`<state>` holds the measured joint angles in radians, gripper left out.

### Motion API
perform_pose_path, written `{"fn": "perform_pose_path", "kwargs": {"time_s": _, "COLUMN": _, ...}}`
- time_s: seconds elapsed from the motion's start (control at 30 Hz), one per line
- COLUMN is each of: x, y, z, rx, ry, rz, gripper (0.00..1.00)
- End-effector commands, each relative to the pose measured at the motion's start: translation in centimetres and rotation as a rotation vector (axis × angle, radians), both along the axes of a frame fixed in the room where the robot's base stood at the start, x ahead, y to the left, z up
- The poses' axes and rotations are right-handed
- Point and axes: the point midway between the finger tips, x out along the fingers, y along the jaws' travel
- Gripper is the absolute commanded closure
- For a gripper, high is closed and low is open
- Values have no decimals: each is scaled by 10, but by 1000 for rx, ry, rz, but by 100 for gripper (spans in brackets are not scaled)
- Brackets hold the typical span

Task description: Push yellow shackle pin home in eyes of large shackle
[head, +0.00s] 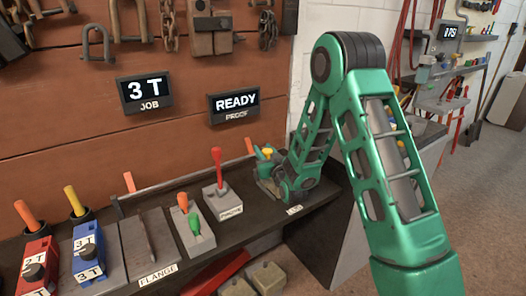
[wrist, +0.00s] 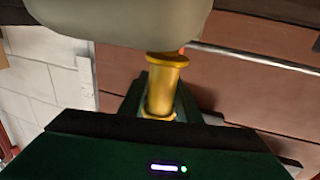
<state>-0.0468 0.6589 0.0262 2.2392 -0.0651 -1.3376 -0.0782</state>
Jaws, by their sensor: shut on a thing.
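The yellow shackle pin (wrist: 163,88) shows in the wrist view as a flanged yellow cylinder between the dark fingers of my gripper (wrist: 160,105). My gripper is shut on it. In the head view my gripper (head: 267,156) is at the right end of the bench, with the pin's yellow top (head: 267,151) showing small between its green parts. A grey block (head: 266,183) is beside and below it, partly hidden by my arm. I cannot make out the large shackle or its eyes, nor how deep the pin sits. A blurred pale rounded form (wrist: 120,20) fills the top of the wrist view.
The dark bench (head: 240,232) carries a red-handled lever (head: 217,170), an orange-and-green lever block (head: 192,222), and red (head: 38,265) and blue (head: 90,254) units. Displays read "3 T" (head: 144,91) and "READY" (head: 235,103). Shackles (head: 98,42) and chains hang above.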

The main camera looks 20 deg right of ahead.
Motion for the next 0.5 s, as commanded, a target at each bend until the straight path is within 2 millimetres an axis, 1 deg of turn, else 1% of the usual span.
{"fn": "perform_pose_path", "kwargs": {"time_s": 0.5, "x": 0, "y": 0, "z": -11, "rx": -1, "ry": -2, "rz": -1, "gripper": 99}}
